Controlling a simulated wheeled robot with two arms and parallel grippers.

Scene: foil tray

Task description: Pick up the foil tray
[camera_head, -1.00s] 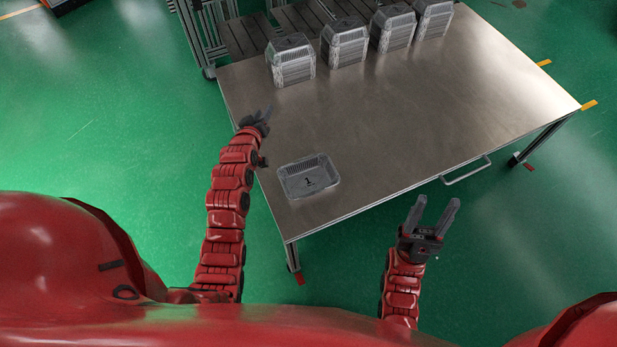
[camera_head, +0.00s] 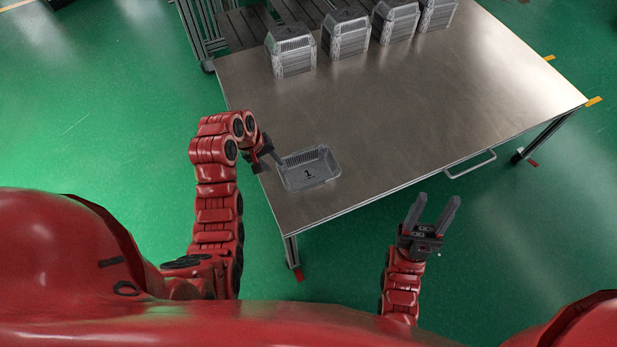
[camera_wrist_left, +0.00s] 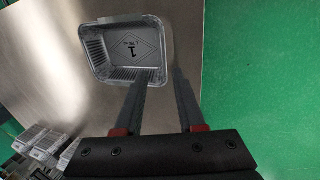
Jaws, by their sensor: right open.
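The silver foil tray (camera_head: 325,181), marked with a "1", lies on the near left part of the metal table. In the left wrist view the foil tray (camera_wrist_left: 95,52) fills the upper middle. My left gripper (camera_head: 276,157) is at the tray's left side in the head view. In the wrist view my left gripper (camera_wrist_left: 163,76) has its fingers apart, one over the tray's inside and one outside its wall. Whether they touch the tray I cannot tell. My right gripper (camera_head: 432,212) is open and empty, off the table's near edge.
Several stacks of foil trays (camera_head: 291,55) stand along the far edge of the table (camera_head: 430,110). The middle and right of the table are clear. A handle (camera_head: 470,166) sticks out from the near edge. Green floor surrounds the table.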

